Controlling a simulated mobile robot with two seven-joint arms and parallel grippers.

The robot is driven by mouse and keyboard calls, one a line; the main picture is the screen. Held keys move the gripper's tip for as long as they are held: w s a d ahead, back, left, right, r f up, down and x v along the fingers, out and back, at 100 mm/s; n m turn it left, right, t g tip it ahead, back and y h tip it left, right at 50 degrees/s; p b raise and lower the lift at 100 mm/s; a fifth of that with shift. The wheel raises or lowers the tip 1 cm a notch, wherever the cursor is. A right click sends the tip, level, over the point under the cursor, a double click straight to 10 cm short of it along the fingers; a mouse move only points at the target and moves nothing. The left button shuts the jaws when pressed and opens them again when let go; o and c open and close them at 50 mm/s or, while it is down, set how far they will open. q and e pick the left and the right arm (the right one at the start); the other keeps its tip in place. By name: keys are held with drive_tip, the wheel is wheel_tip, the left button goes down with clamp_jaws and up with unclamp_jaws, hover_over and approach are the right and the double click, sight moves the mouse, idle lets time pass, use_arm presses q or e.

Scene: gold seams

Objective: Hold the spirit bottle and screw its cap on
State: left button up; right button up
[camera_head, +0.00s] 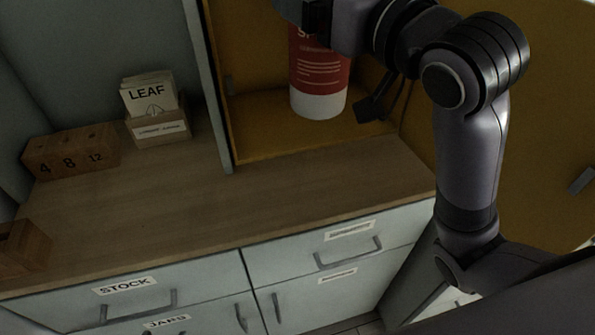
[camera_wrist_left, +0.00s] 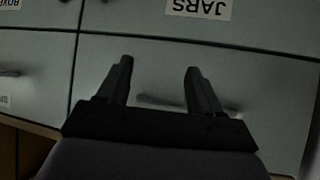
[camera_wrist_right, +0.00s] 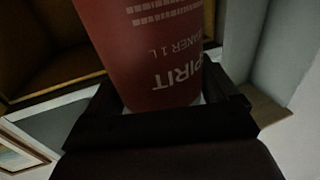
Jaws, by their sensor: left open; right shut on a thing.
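The spirit bottle (camera_head: 319,68) is red with white lettering and a white lower end, and hangs in front of or inside the open yellow-lined cabinet. I cannot tell if its base touches the cabinet floor. My right gripper (camera_head: 316,14) is shut on its upper part, at the top of the head view. In the right wrist view the bottle (camera_wrist_right: 150,45) fills the space between the fingers, its SPIRIT lettering upside down. My left gripper (camera_wrist_left: 158,88) is open and empty in front of drawer fronts, and out of the head view. The cap is not visible in any view.
The wooden counter (camera_head: 200,205) is mostly clear. A LEAF card box (camera_head: 158,128) and a numbered wooden block (camera_head: 70,150) stand at its back left, another wooden block (camera_head: 22,250) at front left. Labelled drawers with handles (camera_head: 140,303) lie below. A cabinet divider (camera_head: 208,90) stands left of the bottle.

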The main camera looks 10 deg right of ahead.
drive_tip(key=shift+r, duration=0.2)
wheel_tip(320, 180, down, 16)
drive_tip(key=b, duration=0.3)
drive_tip(key=shift+r, duration=0.2)
drive_tip(key=shift+f+b, duration=0.65)
drive_tip(key=shift+f, duration=1.55)
drive_tip(key=o, duration=1.8)
drive_tip(key=shift+f, duration=0.3)
drive_tip(key=shift+o, duration=0.2)
drive_tip(key=p+v, duration=0.2)
drive_tip(key=v, duration=0.5)
drive_tip(key=shift+s+r, duration=0.25)
drive_tip(key=shift+s, duration=0.05)
